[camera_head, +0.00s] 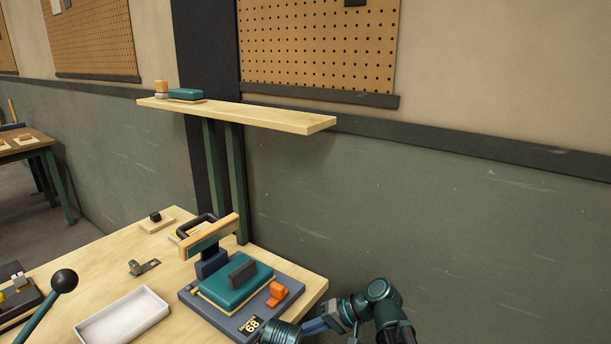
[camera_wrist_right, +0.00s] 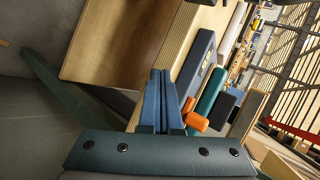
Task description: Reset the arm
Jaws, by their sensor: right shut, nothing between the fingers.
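My right gripper (camera_wrist_right: 160,76) is shut and empty; its two blue fingers lie side by side in the wrist view. In the head view my right arm (camera_head: 378,292) reaches in at the bottom right, beside the table's right edge. The gripper is close to a blue-grey fixture base (camera_head: 190,292) labelled 68, without clear contact. The base bears a teal block (camera_head: 228,291) with a dark grip, an orange piece (camera_head: 278,292) and a raised wooden bar (camera_head: 208,236). The orange piece also shows beside the fingers in the wrist view (camera_wrist_right: 195,121). My left gripper is not in view.
The wooden table (camera_head: 88,262) also bears a white tray (camera_head: 124,318), a small metal bracket (camera_head: 144,267) and a black-knobbed lever (camera_head: 64,281). A wooden shelf (camera_head: 270,117) holds a teal block (camera_head: 185,94). Space right of the table, before the wall, looks clear.

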